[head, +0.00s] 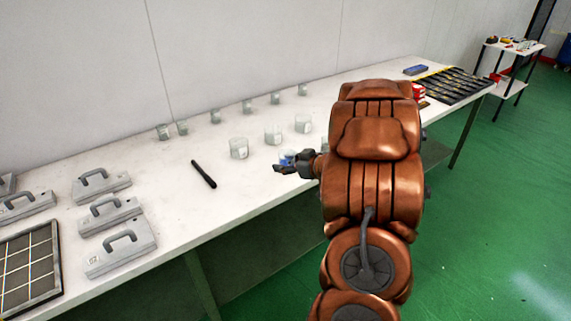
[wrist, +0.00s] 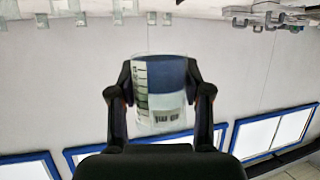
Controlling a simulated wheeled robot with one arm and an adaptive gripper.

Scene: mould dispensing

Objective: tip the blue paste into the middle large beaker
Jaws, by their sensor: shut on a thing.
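My gripper (head: 284,168) is shut on a small clear beaker with blue paste (head: 287,158), in front of the large beakers near the table's front edge. In the upside-down wrist view the fingers (wrist: 159,88) clasp both sides of this beaker (wrist: 160,118). The blue paste (wrist: 168,73) lies toward its base, and the beaker looks about upright. The middle large beaker (head: 273,136) stands on the table just behind my gripper, between the left large beaker (head: 238,148) and the right large beaker (head: 303,124). The contents of the large beakers cannot be made out.
Several small beakers (head: 215,117) stand in a row along the back of the white table (head: 150,185). A black stick (head: 203,174) lies left of the large beakers. Grey handled moulds (head: 120,247) fill the left end; a dark slotted rack (head: 452,84) lies at the far right.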

